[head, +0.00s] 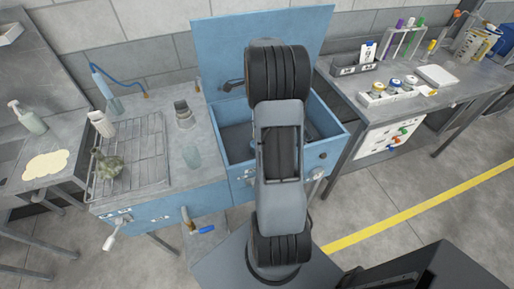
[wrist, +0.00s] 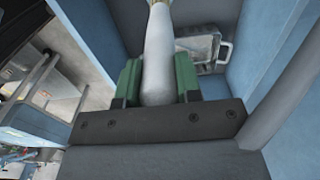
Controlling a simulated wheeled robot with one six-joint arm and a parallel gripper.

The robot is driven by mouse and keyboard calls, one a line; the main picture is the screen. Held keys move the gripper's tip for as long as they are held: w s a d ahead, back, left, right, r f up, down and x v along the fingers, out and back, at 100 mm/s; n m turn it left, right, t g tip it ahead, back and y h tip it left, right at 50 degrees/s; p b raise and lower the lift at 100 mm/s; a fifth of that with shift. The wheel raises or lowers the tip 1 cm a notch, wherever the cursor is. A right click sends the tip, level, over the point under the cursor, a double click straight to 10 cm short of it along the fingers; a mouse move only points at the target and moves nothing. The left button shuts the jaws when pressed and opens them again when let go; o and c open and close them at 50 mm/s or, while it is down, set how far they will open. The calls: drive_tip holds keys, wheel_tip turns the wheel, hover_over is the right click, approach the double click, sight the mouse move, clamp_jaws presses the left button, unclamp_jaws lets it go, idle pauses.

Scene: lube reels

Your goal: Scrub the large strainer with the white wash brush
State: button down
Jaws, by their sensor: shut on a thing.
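My gripper (wrist: 158,76) shows in the wrist view, its green fingers shut on the pale handle of the white wash brush (wrist: 157,45). The brush's far end runs out past the top edge, so its bristles are not clearly seen. Beyond it, inside the blue wash basin (head: 232,181), lies a grey metal piece with a loop handle (wrist: 207,50). It may be the large strainer, but it is partly hidden and I cannot be sure. No contact between brush and metal piece is visible. In the head view my arm hides the gripper and much of the basin.
The basin's raised lid (head: 215,45) stands behind. Left are a wire rack (head: 148,155) with a greenish part (head: 107,165), a white cup (head: 101,123), a metal cup (head: 183,114) and a spray bottle (head: 27,118). A bench with small bottles (head: 394,87) stands right.

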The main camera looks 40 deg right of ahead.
drive_tip(key=shift+f+b, duration=1.25)
drive_tip(key=shift+f, duration=0.65)
drive_tip(key=shift+f+b, duration=0.4)
drive_tip(key=shift+f, duration=0.2)
drive_tip(key=shift+a, duration=0.1)
drive_tip(key=shift+w+a+r, duration=0.15)
drive_tip(key=shift+w+a, duration=0.2)
drive_tip(key=shift+a, duration=0.4)
drive_tip(key=shift+d, duration=0.15)
